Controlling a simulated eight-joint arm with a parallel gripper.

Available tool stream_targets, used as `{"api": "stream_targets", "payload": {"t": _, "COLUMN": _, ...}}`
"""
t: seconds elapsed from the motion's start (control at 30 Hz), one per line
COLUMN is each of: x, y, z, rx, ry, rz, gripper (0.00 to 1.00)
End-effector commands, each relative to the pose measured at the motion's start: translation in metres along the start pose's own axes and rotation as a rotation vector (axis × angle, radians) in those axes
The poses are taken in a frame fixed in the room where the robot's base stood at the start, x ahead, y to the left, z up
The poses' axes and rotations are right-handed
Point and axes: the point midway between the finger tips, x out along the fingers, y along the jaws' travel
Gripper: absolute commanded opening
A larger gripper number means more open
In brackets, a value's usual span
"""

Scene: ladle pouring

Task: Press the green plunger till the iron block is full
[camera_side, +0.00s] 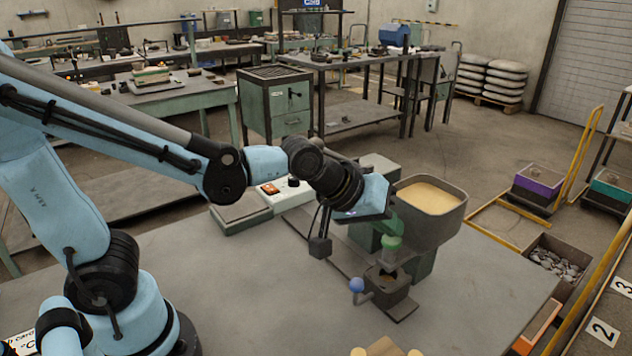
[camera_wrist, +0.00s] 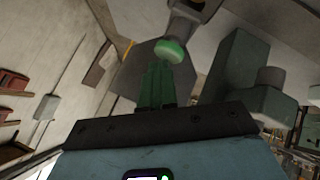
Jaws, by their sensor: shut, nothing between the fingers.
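The green plunger (camera_side: 391,243) is a light green round cap above a grey spout. It also shows in the wrist view (camera_wrist: 171,50), just beyond my fingertips. The iron block (camera_side: 386,288) is dark, with a small opening on top, and sits under the plunger's spout. A little brownish stuff shows in its opening, but the level is too small to judge. My gripper (camera_side: 387,224) has dark green fingers, shut and empty, right above and beside the plunger cap. The fingers also show in the wrist view (camera_wrist: 158,70). I cannot tell whether they touch the cap.
A grey hopper (camera_side: 461,211) filled with yellowish grains stands right behind the plunger. A blue ball knob (camera_side: 356,285) sticks out left of the iron block. The tabletop (camera_side: 260,280) at front left is clear.

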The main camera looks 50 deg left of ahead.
Motion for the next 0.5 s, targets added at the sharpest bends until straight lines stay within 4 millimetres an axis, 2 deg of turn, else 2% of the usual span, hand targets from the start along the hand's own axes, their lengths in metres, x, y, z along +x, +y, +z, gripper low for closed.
{"api": "stream_targets", "payload": {"t": 0.5, "x": -0.017, "y": 0.011, "z": -0.011, "rx": 0.000, "ry": -0.001, "rz": -0.001, "gripper": 0.00}}
